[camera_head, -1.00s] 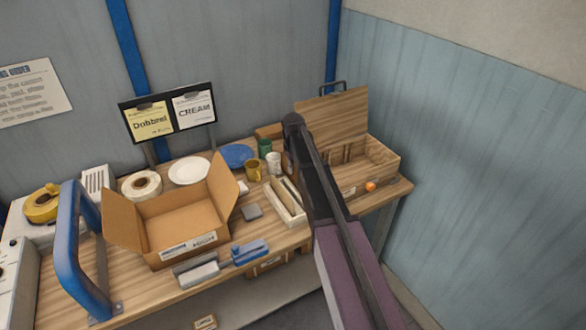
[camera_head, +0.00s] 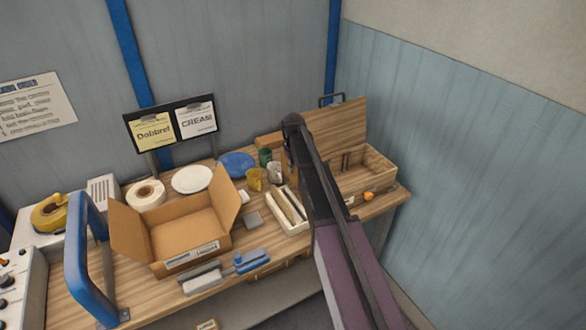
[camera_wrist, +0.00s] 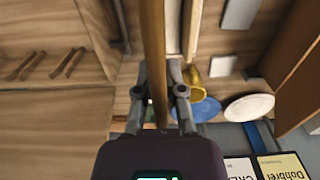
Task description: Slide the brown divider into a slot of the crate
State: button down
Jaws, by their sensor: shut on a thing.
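The brown divider (camera_wrist: 153,45) is a thin board, seen nearly edge-on in the wrist view. My gripper (camera_wrist: 160,78) is shut on it, with a finger on each side. The crate is the wooden box (camera_head: 382,163) at the right end of the bench, and a tall board stands at its back. The wrist view shows the crate (camera_wrist: 45,20) at left, with slot ribs (camera_wrist: 68,62) inside. The divider appears beside the crate and apart from its ribs. In the head view, my arm hides the gripper and part of the crate.
A cream tray (camera_head: 298,231) holding dark strips lies left of my arm. Mugs (camera_head: 255,180), a blue plate (camera_head: 237,163) and a white plate (camera_head: 192,179) stand behind it. An open cardboard box (camera_head: 187,232) fills the middle bench. A small orange object (camera_head: 369,196) lies at the crate's front.

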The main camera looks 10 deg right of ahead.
dwell(0.3)
jog(key=shift+f+b, duration=0.65)
jog(key=shift+b, duration=0.05)
jog(key=shift+r, duration=0.1)
jog(key=shift+s, duration=0.1)
